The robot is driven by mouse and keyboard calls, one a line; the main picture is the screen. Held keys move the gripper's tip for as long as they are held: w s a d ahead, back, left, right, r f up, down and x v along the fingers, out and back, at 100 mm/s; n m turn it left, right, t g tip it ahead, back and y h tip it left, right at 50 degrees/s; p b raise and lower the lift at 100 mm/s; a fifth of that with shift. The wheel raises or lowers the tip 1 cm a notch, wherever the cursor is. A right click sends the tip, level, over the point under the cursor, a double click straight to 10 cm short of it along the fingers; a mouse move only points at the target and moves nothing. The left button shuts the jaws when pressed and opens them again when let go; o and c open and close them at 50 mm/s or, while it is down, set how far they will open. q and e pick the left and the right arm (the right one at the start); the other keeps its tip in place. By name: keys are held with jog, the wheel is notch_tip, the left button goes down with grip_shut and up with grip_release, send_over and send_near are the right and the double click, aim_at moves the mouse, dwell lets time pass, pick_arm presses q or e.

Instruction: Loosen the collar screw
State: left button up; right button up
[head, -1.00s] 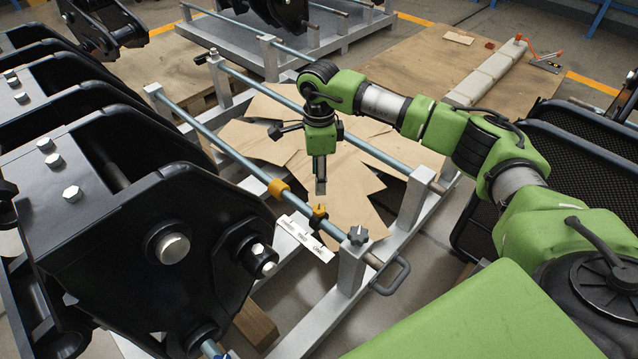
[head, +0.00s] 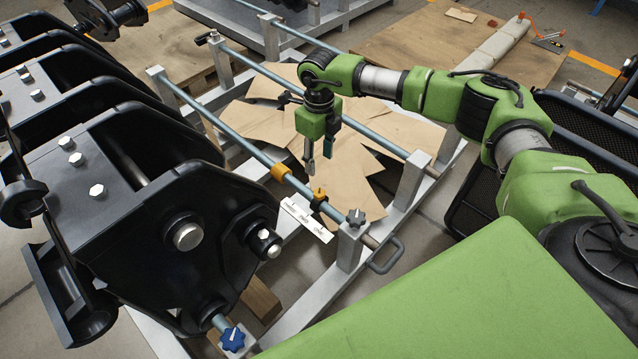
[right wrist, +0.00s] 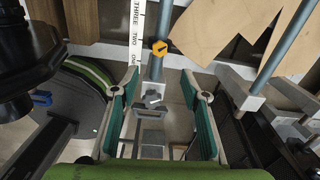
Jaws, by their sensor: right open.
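The collar screw (head: 319,192) shows as a small yellow-orange head on a black collar (head: 317,203). The collar sits around the blue-grey rod (head: 215,124) beside a white scale strip (head: 305,219). In the right wrist view the screw head (right wrist: 159,47) looks hexagonal, and the strip (right wrist: 136,32) reads ONE, TWO, THREE. My right gripper (head: 319,155) is open and empty, pointing down above the rod near the collar. Its two green-padded fingers (right wrist: 161,105) stand apart in the right wrist view, with the screw beyond them. My left gripper is not in view.
An orange collar (head: 280,173) sits farther along the rod. A dark star knob (head: 356,217) tops the near post (head: 351,247), beside a grey handle (head: 386,256). Large black couplers (head: 150,200) crowd the left. Cardboard (head: 345,190) lies between the rails.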

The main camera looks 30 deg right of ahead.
aim_at(319, 192)
notch_tip(319, 192, down, 13)
jog(key=b, duration=0.2)
jog(key=shift+r+b, duration=0.15)
jog(key=shift+b, duration=0.15)
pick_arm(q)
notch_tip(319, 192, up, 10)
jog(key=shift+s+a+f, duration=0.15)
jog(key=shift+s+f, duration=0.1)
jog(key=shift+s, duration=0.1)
pick_arm(e)
jog(key=shift+f, duration=0.55)
jog(key=c, duration=1.1)
